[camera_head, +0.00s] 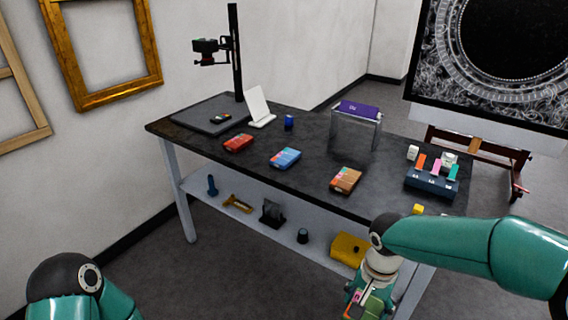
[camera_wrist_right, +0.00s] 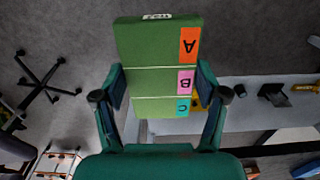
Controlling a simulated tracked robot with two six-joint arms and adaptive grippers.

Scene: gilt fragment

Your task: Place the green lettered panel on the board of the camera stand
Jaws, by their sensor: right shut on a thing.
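The green lettered panel (camera_wrist_right: 145,50) is between the fingers of my right gripper (camera_wrist_right: 160,95), which is shut on it. Orange A, pink B and teal C tabs run down its right side in the wrist view. In the head view the panel (camera_head: 374,304) shows only partly at the bottom edge, below my right arm and in front of the table. The camera stand (camera_head: 237,60) is at the table's far left, with a black column and a camera. Its grey board (camera_head: 190,117) lies flat at the foot. My left gripper is out of view.
A small dark item (camera_head: 221,117) lies on the board. A white tilted card (camera_head: 259,107) stands beside it. Red (camera_head: 238,143), blue (camera_head: 285,158) and orange-brown (camera_head: 346,180) packs line the table's front. A clear box with a purple top (camera_head: 357,109) stands behind.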

